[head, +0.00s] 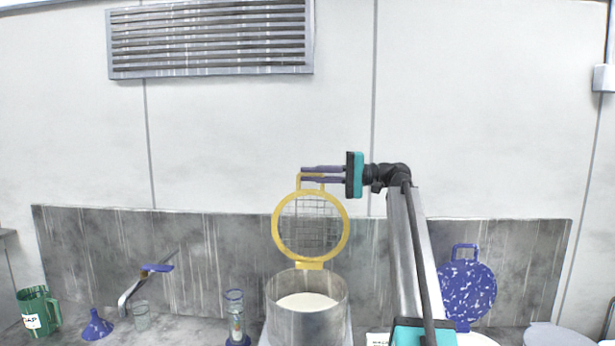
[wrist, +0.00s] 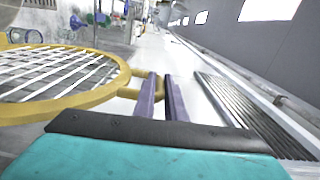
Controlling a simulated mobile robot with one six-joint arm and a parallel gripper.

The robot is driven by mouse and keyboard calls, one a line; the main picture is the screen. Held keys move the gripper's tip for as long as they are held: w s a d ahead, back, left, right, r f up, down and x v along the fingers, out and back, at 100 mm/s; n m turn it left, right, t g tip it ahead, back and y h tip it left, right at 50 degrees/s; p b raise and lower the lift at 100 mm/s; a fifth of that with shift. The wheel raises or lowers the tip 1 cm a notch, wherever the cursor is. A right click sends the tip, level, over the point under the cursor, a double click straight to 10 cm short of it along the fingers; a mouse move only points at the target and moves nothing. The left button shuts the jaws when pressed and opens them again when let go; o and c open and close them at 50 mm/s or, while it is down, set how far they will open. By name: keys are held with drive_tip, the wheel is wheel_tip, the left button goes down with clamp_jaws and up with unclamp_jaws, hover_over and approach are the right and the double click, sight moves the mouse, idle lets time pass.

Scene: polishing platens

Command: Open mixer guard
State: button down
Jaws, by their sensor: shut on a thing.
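The mixer guard (head: 345,226) is a round yellow ring with a wire mesh and a small yellow handle. In the head view it stands upright above the back rim of a metal mixer bowl (head: 309,324), joined there by a yellow hinge piece. The bowl is uncovered and holds a pale, whitish material. My gripper (head: 308,173) reaches in from the right and is shut on the guard's handle at the top. In the wrist view the two purple fingers (wrist: 161,97) meet the handle, with the guard (wrist: 112,88) to their left.
A blue speckled round lid-like piece (head: 468,291) leans against the backsplash at the right. A green jug (head: 36,312), blue funnel (head: 96,326), tap (head: 145,283) and blue-based cylinder (head: 235,318) stand at the left. A wall vent (head: 210,40) is above. The air left of the guard is clear.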

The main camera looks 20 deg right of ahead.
drive_tip(key=shift+d, duration=0.25)
drive_tip(key=c, duration=2.2)
unclamp_jaws()
drive_tip(key=o, duration=0.4)
drive_tip(key=shift+s, duration=0.15)
drive_tip(key=shift+s+d, duration=0.1)
drive_tip(key=shift+a, duration=0.35)
drive_tip(key=shift+s+d+b, duration=0.1)
drive_tip(key=shift+d+b, duration=0.25)
drive_tip(key=shift+d, duration=0.25)
drive_tip(key=b+v, duration=0.3)
drive_tip(key=v, duration=0.9)
drive_tip(key=shift+s+d, duration=0.2)
drive_tip(key=shift+d, duration=0.05)
drive_tip(key=shift+r, duration=0.1)
